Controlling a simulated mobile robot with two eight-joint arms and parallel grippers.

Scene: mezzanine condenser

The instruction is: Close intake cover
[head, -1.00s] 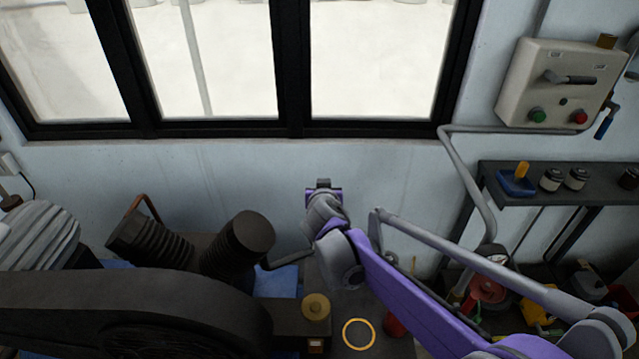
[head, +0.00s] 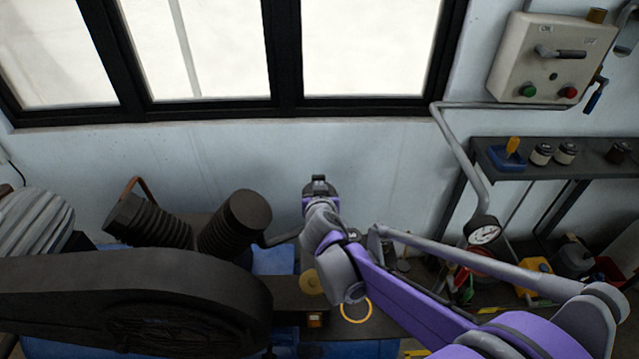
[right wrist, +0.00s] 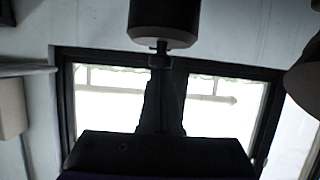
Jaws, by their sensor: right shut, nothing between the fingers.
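Two black ribbed cylinders stand tilted on the machine in the head view, a left one (head: 150,222) and a right one (head: 236,225) with a smooth dark end. A dark bent rod (head: 282,239) sticks out beside the right one. No part is plainly marked as the intake cover, and I cannot tell whether it is open. My right gripper (head: 319,186) is shut and empty, right of the rod and apart from the cylinders, in front of the wall. In the right wrist view its dark fingers (right wrist: 161,100) point at a dark cylindrical part (right wrist: 164,22); contact is unclear. My left gripper is out of view.
A large dark belt guard (head: 130,295) fills the lower left. A yellow ring (head: 356,310) lies below my right arm. A gauge (head: 484,231), a shelf (head: 590,170) and a control box (head: 545,60) are at the right. The wall below the window is clear.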

